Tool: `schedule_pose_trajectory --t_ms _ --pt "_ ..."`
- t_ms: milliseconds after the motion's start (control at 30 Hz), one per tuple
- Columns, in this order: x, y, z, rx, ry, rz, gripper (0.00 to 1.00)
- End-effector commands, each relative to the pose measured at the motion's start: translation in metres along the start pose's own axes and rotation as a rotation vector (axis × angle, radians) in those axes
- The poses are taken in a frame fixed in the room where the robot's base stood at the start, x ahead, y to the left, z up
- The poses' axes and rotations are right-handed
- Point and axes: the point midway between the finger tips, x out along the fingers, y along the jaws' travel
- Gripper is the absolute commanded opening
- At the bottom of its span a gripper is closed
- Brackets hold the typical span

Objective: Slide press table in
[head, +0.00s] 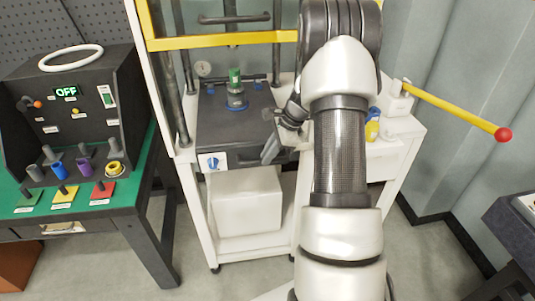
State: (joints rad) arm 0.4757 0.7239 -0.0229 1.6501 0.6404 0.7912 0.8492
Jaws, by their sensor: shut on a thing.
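The press table (222,131) is a dark flat slab in the white press frame, left of centre in the head view. A blue-based fixture with a green top (236,92) stands upright on it. My gripper (270,146) is at the slab's front right edge and is shut on it. The exact grip is small and dark, and my arm hides part of the slab's right side.
A yellow bar (220,41) crosses the press frame above the slab. A yellow lever with a red knob (455,110) sticks out at right. A control box reading OFF (68,91) stands on the green bench at left. A white box (246,203) sits below the slab.

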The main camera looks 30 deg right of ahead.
Motion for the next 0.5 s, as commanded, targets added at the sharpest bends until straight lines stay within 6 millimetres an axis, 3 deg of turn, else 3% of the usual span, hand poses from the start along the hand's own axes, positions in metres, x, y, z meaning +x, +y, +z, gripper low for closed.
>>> schedule_pose_trajectory --t_ms 333,367,400,500 --pt "-0.0021 -0.0067 -0.0004 -0.002 0.005 -0.018 0.0" --pt "-0.0021 -0.0069 -0.0004 -0.002 0.005 -0.018 0.17" --pt "-0.0022 -0.0071 -0.0005 -0.002 0.005 -0.019 0.24" --pt "-0.0018 -0.0059 -0.0004 -0.002 0.004 -0.015 0.31"
